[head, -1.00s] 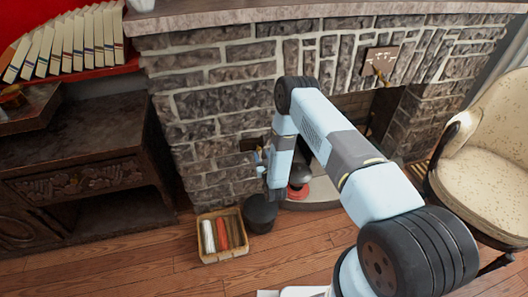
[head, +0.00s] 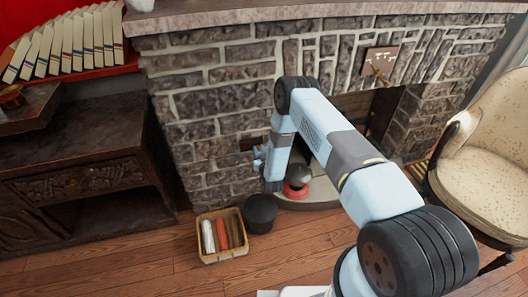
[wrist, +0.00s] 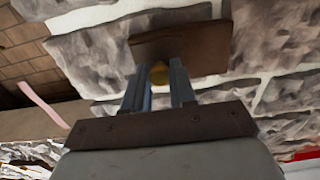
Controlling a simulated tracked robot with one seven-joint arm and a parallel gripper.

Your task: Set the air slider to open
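A brown plate with a small brass knob is mounted on the stone wall in the wrist view; I take it for the air slider. The plate (wrist: 205,47) fills the upper middle, and the knob (wrist: 159,75) shows between my two fingers. My gripper (wrist: 158,80) has its fingers apart, one on each side of the knob; I cannot tell whether they touch it. In the head view my gripper (head: 260,154) is at the fireplace's left pillar, in front of a small dark plate (head: 249,143). The knob is hidden there. No slider markings are readable.
A second plate with a brass lever (head: 380,63) is higher on the fireplace. A kettle-like pot (head: 297,181) stands on the hearth. A basket (head: 222,257) and black round container (head: 260,211) are on the floor below. An armchair (head: 492,160) is at right.

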